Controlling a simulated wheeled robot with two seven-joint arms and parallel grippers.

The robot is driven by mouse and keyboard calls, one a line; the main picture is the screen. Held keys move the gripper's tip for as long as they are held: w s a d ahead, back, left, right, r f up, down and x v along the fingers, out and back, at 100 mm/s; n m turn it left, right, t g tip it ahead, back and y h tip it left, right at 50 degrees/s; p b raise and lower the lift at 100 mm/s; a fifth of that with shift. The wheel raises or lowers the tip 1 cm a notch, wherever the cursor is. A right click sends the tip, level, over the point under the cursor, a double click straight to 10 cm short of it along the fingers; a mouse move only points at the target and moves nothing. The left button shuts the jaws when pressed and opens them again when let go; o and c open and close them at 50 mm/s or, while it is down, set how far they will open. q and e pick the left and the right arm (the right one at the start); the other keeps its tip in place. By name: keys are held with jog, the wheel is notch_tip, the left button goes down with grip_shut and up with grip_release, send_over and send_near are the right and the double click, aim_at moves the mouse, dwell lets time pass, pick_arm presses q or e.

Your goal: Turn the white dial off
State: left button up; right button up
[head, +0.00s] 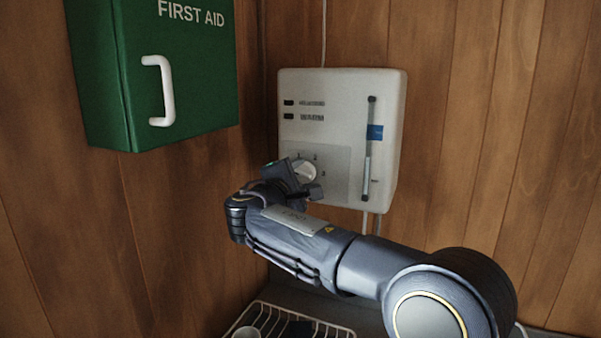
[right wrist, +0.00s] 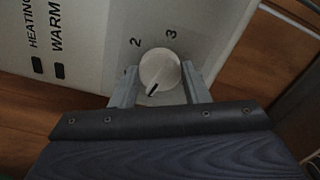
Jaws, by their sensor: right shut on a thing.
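The white dial (head: 306,170) sits low on the front of a white wall heater control box (head: 335,90). In the right wrist view the round dial (right wrist: 161,66) lies between my two fingers, with the numbers 2 and 3 beside it. Its dark pointer mark faces the lower left of that view, away from 2 and 3. My right gripper (head: 303,182) is shut on the dial, one finger on each side. Any label near the pointer's end is hidden by the gripper. My left gripper is not in view.
A green first aid box (head: 200,85) with a white handle hangs on the wall to the left. The control box has a slider with a blue tab (head: 375,132) to the right of the dial.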

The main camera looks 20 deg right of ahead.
jog(key=shift+n+p, duration=0.55)
jog(key=shift+n, duration=0.75)
jog(key=shift+f, duration=0.1)
jog(key=o, duration=1)
jog(key=shift+c, duration=0.2)
jog(key=shift+a, duration=0.1)
jog(key=shift+s+a, duration=0.3)
jog(key=b+v, duration=0.2)
jog(key=v, duration=0.5)
jog(key=shift+d, duration=0.15)
